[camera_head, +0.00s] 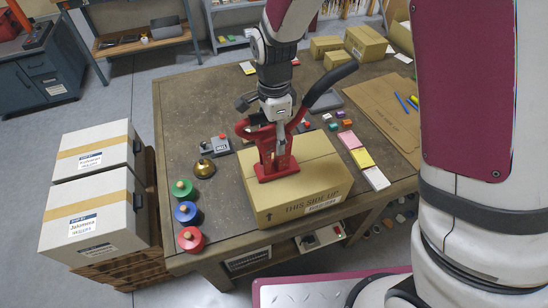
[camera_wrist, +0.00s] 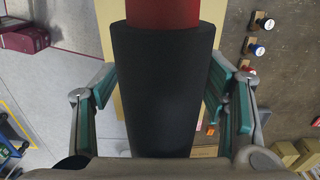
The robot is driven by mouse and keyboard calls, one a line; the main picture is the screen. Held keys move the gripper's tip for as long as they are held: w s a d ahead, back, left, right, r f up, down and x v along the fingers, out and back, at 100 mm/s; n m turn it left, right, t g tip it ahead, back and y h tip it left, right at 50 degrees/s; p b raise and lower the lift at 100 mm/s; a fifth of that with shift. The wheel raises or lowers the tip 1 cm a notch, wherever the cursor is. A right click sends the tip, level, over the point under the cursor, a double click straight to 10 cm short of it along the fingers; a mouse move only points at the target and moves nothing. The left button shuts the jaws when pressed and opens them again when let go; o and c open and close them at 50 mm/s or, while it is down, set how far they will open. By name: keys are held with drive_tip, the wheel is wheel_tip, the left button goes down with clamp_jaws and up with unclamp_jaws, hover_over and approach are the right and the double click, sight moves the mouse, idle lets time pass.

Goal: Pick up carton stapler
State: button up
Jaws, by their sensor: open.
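The carton stapler (camera_head: 278,163) is a red tool with a long black handle (camera_head: 334,84). It stands upright on a closed cardboard box (camera_head: 322,176). My gripper (camera_head: 281,112) is at the stapler's top, partly hiding it. In the wrist view a thick black grip (camera_wrist: 165,95) of the stapler, with red beyond it, fills the middle. My open gripper (camera_wrist: 160,78) has one teal-padded finger on each side of this grip. A gap shows at the left finger; whether the right finger touches the grip I cannot tell.
The box rests on a brown worktable (camera_head: 185,110). Coloured pads (camera_head: 362,158) lie right. White cartons (camera_head: 92,205) stand beside the table.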

clamp_jaws()
drive_tip(key=shift+w+r, duration=0.1)
idle(0.3)
drive_tip(key=shift+r, duration=0.1)
